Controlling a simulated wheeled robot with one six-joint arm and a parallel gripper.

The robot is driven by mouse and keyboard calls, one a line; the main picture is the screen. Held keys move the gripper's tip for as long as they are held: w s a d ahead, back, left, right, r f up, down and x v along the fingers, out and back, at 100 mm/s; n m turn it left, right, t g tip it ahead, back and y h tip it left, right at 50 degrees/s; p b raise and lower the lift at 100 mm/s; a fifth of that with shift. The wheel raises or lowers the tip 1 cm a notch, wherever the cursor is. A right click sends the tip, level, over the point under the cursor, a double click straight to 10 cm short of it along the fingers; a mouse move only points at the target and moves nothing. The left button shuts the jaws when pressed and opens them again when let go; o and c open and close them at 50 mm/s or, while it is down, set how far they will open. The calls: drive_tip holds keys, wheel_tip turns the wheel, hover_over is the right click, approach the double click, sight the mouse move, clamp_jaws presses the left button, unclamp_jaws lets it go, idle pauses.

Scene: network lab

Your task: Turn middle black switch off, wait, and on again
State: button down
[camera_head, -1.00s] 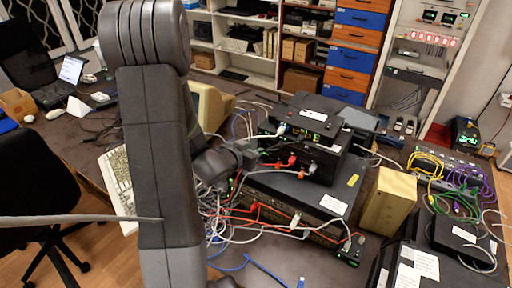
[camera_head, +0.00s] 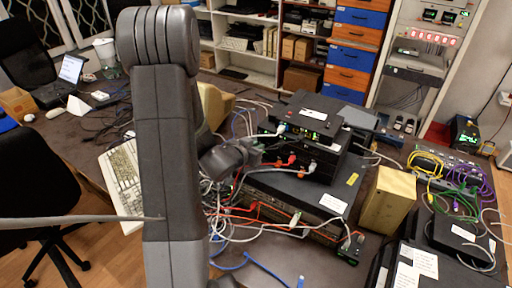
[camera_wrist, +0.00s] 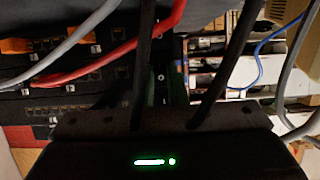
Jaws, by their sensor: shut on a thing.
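A stack of black network boxes stands on the table. The middle black switch (camera_head: 323,160) seems to be the one under the top box (camera_head: 308,119), with red and orange plugs at its front. My gripper (camera_head: 255,152) is at the left of the stack, close to its cabled front, partly hidden by my arm. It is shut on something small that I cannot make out. The wrist view shows stacked port rows (camera_wrist: 60,74), a grey cable and a red cable (camera_wrist: 112,62). A dark body with a green light (camera_wrist: 155,162) fills the lower middle; two dark strands cross above it.
A wide black box (camera_head: 290,187) lies under the stack. Loose cables (camera_head: 225,205) crowd its front. A beige box (camera_head: 388,200) stands to the right, with more black devices and yellow, purple and green cables beyond. A keyboard (camera_head: 122,180) lies left of my arm.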

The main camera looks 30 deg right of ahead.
drive_tip(key=shift+f+b, duration=0.35)
drive_tip(key=shift+b, duration=0.6)
drive_tip(key=h+b, duration=0.1)
drive_tip(key=b, duration=0.2)
drive_tip(key=shift+f+t, duration=0.15)
drive_tip(key=shift+t, duration=0.15)
drive_tip(key=shift+h+b, duration=0.3)
drive_tip(key=shift+b, duration=0.4)
drive_tip(key=shift+f+b, duration=0.1)
drive_tip(key=shift+b, duration=0.85)
drive_tip(key=shift+a+r+t+h+b, duration=0.1)
drive_tip(key=shift+r+t+h+b, duration=0.1)
drive_tip(key=shift+t+h+b, duration=0.3)
drive_tip(key=c, duration=1.4)
unclamp_jaws()
drive_tip(key=shift+c, duration=0.2)
drive_tip(key=b+v, duration=0.1)
drive_tip(key=v, duration=1.2)
drive_tip(key=shift+s+a+r, duration=0.2)
drive_tip(key=shift+a+r, duration=0.05)
drive_tip(key=shift+a, duration=0.1)
